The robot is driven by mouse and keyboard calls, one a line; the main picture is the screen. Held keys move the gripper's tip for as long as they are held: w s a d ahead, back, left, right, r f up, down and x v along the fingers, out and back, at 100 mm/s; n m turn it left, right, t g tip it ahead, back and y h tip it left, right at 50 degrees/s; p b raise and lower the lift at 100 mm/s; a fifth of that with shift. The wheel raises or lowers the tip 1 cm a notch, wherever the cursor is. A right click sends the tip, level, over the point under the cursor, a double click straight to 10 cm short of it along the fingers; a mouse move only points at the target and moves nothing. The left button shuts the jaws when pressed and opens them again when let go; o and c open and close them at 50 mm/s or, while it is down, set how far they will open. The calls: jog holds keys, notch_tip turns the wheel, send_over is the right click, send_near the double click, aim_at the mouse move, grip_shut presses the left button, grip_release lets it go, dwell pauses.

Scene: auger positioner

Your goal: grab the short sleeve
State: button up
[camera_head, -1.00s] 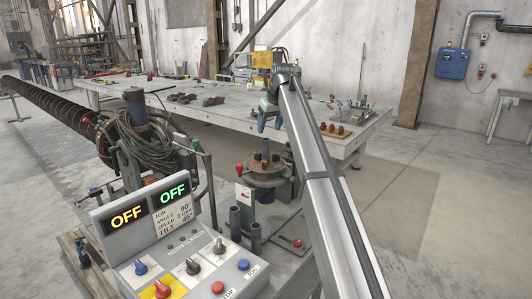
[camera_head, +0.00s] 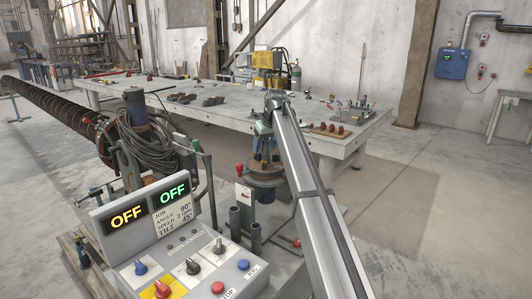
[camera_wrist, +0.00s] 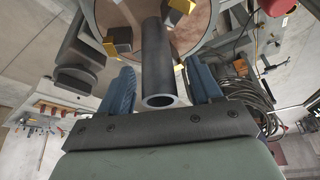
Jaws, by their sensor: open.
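A dark grey hollow sleeve (camera_wrist: 158,65) stands on the round positioner table, between yellow-tipped clamp jaws (camera_wrist: 117,40). My gripper (camera_wrist: 160,92) is open, with one blue finger on each side of the sleeve. A gap shows between the sleeve and each finger. In the head view, my gripper (camera_head: 266,158) points down over the round table (camera_head: 266,178) and hides most of the sleeve there. Two other dark upright tubes (camera_head: 235,222) (camera_head: 255,238) stand behind the control panel. I cannot tell by label which is the short sleeve.
The control panel (camera_head: 180,250), with two lit OFF displays, is at the front left. A red-topped post (camera_head: 240,170) stands close left of the round table. Coiled cables (camera_head: 150,145) and a long auger (camera_head: 55,102) lie further left. A long workbench (camera_head: 215,105) stands behind.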

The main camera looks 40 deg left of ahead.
grip_shut()
dwell(0.5)
jog(key=shift+r, duration=0.15)
